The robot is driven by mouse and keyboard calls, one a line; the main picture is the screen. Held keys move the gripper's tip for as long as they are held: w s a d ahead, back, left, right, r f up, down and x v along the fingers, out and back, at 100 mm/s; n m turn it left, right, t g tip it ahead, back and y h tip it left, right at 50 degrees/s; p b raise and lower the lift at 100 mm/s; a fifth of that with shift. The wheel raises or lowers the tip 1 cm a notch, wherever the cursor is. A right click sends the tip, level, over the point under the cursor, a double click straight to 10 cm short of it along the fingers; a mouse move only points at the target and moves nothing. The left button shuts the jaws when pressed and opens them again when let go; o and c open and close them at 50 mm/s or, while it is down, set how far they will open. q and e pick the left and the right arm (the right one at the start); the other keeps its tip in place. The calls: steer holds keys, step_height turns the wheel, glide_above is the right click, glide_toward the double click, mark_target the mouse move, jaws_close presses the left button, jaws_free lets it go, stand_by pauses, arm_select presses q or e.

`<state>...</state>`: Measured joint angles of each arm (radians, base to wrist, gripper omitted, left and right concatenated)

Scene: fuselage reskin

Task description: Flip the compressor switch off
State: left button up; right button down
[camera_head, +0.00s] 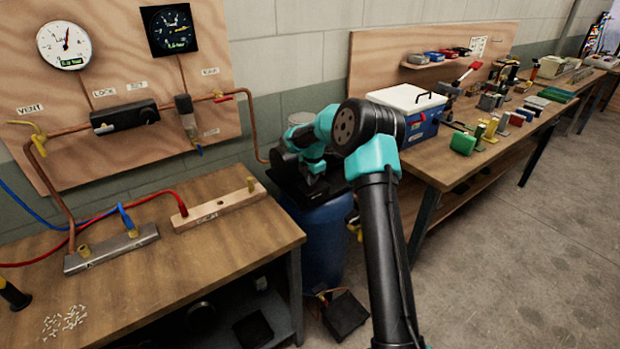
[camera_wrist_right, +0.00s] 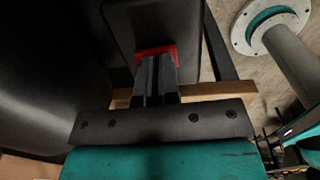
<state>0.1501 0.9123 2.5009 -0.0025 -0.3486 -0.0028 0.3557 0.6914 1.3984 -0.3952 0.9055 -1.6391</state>
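The compressor has a blue tank (camera_head: 322,240) and a dark top, standing between the two benches in the head view. My right arm reaches down over its top, and its fingertips are hard to make out there. In the right wrist view my right gripper (camera_wrist_right: 157,62) has its two dark fingers close together, with nothing seen between them. The fingertips overlap a red switch (camera_wrist_right: 143,51) set on a black housing (camera_wrist_right: 128,18). The fingers hide most of the switch, so its position and any contact are unclear. My left gripper is not in view.
A left bench (camera_head: 215,240) bears metal and wooden blocks with hoses. A gauge panel (camera_head: 140,90) stands behind it. A right bench (camera_head: 440,170) holds a blue-and-white cooler (camera_head: 405,100) and several small parts. A black box (camera_head: 345,315) lies on the floor.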

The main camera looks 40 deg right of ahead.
steer(key=shift+s, duration=0.15)
steer(key=shift+d+r, duration=0.1)
steer(key=shift+r, duration=0.2)
step_height(320, 180, up, 13)
steer(key=shift+s+r, duration=0.2)
steer(key=shift+s, duration=0.15)
stand_by(0.5)
steer(key=shift+w+d+r+t, duration=0.1)
steer(key=shift+w+d+t, duration=0.1)
steer(key=shift+t, duration=0.2)
steer(key=f, duration=0.4)
steer(key=w+f, duration=0.1)
steer(key=f, duration=0.9)
steer(key=shift+w, duration=0.35)
